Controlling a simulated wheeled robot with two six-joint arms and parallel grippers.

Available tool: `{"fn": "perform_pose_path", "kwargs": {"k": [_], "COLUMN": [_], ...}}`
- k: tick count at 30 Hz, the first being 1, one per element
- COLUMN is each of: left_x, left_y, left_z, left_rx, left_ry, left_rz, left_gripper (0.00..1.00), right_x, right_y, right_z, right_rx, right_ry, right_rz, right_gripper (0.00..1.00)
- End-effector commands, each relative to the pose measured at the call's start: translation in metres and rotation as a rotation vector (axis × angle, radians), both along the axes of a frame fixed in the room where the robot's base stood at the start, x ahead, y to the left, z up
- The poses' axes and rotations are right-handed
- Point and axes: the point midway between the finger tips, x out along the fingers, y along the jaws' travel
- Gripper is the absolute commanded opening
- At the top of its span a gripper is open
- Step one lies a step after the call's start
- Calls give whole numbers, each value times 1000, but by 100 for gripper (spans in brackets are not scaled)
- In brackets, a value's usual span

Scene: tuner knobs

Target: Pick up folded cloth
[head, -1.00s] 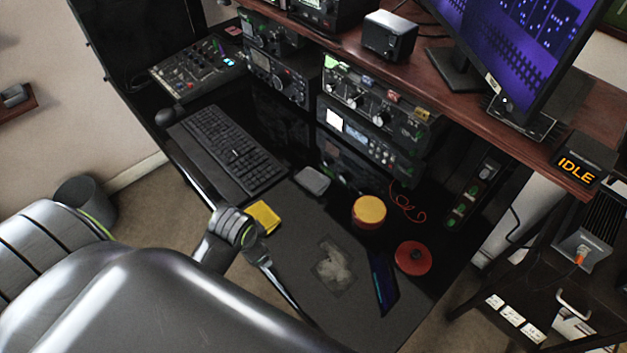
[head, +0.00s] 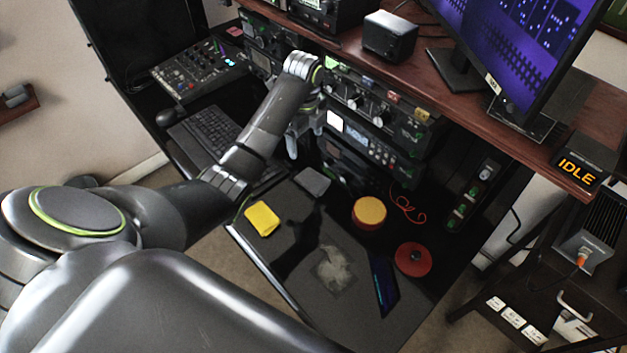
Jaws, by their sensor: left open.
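A yellow folded cloth (head: 262,219) lies flat on the dark mat (head: 300,225) at the desk's front left edge. My left arm reaches in from the left and passes over the keyboard. Its open left gripper (head: 305,138) points down in front of the radio rack, well behind the cloth and apart from it. Nothing shows between its fingers. My right gripper is out of view.
A small grey item (head: 312,182), a yellow-topped red round container (head: 369,212), a red disc (head: 412,259), a clear bag (head: 334,269) and a dark tablet-like item (head: 382,284) lie on the desk. The keyboard (head: 212,135) is partly hidden. A rack of radios (head: 360,135) stands behind.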

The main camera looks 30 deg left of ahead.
Motion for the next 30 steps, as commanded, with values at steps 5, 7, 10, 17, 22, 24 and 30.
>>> {"fn": "perform_pose_path", "kwargs": {"k": [5, 7, 10, 17, 22, 24, 30], "left_x": [10, 10, 10, 10, 9, 9, 10], "left_y": [0, 0, 0, 0, -1, -1, -1], "left_z": [12, 7, -5, -32, -56, -69, -100], "left_rx": [-5, -5, -5, -5, -7, -7, -6], "left_ry": [11, 14, 13, 11, 16, 17, 13], "left_rz": [-67, -72, -72, -70, -69, -69, -69], "left_gripper": [82, 82, 82, 82, 82, 82, 82], "right_x": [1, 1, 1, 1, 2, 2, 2], "right_y": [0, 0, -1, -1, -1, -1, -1], "right_z": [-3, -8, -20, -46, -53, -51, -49], "right_rx": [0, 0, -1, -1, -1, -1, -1], "right_ry": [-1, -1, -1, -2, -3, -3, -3], "right_rz": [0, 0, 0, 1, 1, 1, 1], "right_gripper": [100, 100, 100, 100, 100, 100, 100]}}
